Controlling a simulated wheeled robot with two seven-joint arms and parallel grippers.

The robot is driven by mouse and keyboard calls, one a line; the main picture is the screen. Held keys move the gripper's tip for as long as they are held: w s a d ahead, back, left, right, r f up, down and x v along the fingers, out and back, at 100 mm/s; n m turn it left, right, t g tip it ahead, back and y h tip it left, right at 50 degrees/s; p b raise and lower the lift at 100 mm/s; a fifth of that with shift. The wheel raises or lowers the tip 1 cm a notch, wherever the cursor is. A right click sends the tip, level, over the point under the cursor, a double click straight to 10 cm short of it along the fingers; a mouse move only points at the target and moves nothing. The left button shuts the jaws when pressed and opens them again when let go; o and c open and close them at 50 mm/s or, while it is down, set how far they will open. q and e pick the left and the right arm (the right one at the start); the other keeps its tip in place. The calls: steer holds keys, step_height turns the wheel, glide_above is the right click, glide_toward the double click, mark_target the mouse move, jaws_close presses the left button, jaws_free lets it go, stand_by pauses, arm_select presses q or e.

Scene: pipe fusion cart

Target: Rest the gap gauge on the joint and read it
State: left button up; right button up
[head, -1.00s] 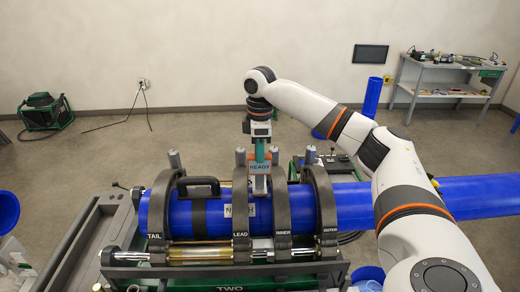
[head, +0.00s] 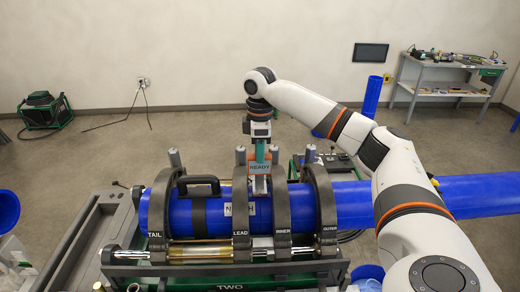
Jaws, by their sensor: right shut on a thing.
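The gap gauge (head: 259,168) is a small upright tool with a teal stem and a screen-like plate that reads "READY". My right gripper (head: 260,143) points down and is shut on its upper part. The gauge's lower end is over the blue pipe (head: 222,215), between the clamp rings marked LEAD (head: 240,200) and INNER (head: 280,205). It looks to be at the pipe's top, but I cannot tell whether it touches. The joint itself is hard to make out there. My left gripper is out of view.
Clamp rings marked TAIL (head: 163,215) and OUTER (head: 325,210) stand to either side. A black handle (head: 199,181) arches over the pipe at the left. The blue pipe runs on to the right under my right arm. A workbench (head: 445,85) stands far back right.

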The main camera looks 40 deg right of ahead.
steer(key=shift+f, duration=0.4)
steer(key=shift+s+a+f+p, duration=0.15)
steer(key=shift+s+f+p, duration=0.05)
steer(key=shift+p, duration=0.3)
stand_by(3.7)
stand_by(0.3)
steer(key=shift+w+r, duration=0.25)
steer(key=shift+r, duration=3.45)
steer(key=shift+s+f, duration=0.1)
steer(key=shift+f, duration=0.05)
